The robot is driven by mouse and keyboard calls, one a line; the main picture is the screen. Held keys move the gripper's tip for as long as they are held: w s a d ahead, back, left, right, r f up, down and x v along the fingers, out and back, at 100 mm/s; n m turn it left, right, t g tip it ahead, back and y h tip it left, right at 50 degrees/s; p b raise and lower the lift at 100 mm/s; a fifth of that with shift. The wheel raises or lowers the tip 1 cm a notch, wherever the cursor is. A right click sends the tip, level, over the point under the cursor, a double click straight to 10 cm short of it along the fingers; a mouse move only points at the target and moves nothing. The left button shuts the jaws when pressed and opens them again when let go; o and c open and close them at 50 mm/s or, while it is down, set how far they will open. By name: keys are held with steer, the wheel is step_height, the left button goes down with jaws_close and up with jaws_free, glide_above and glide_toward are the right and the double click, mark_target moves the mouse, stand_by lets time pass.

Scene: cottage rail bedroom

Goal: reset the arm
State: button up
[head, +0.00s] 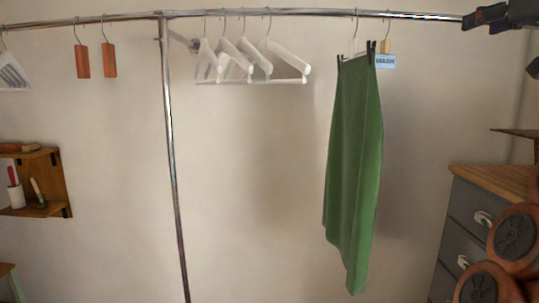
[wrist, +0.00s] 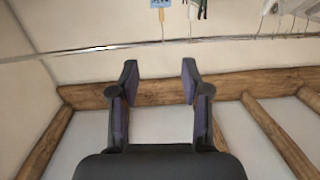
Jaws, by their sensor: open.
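My gripper (head: 487,17) shows at the top right of the head view, beside the right end of the rail. In the wrist view my gripper (wrist: 160,78) is open, with its two fingers apart and nothing between them. Parts of my orange and dark grey arm show at the lower right of the head view. The fingers point toward the rail (wrist: 190,41), which crosses the upper part of the wrist view.
A green skirt (head: 353,165) hangs from the metal rail (head: 310,12), beside a blue tag (head: 385,61). White hangers (head: 235,62) and wooden blocks (head: 83,62) hang further left. A grey dresser (head: 470,215) stands at right. A wooden shelf (head: 45,180) is at left.

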steer(key=w+a+f+n+g+y, duration=0.1)
steer(key=w+a+f+g+y, duration=0.35)
steer(key=w+a+f, duration=0.45)
steer(key=s+a+f+g, duration=0.25)
steer(key=a+f, duration=0.35)
steer(key=f, duration=0.3)
steer(key=s+a+f+g, duration=0.25)
steer(key=a+f, duration=0.35)
steer(key=f, duration=0.4)
steer(key=s+a+f+g+h, duration=0.1)
steer(key=s+a+f+g, duration=0.15)
steer(key=s+f, duration=0.5)
steer(key=s+a+f+g+h, duration=0.1)
steer(key=s+f+g, duration=0.25)
steer(key=f, duration=0.65)
steer(key=s+d+f+g+h, duration=0.1)
steer(key=s+d+f+g, duration=0.1)
steer(key=s+f, duration=1.5)
steer(key=s+g, duration=0.1)
steer(key=s, duration=0.1)
steer(key=shift+s+f+g, duration=0.2)
steer(key=shift+s+g, duration=0.1)
steer(key=shift+g, duration=0.05)
steer(key=shift+h, duration=0.25)
steer(key=shift+c, duration=0.5)
steer(key=shift+a, duration=0.1)
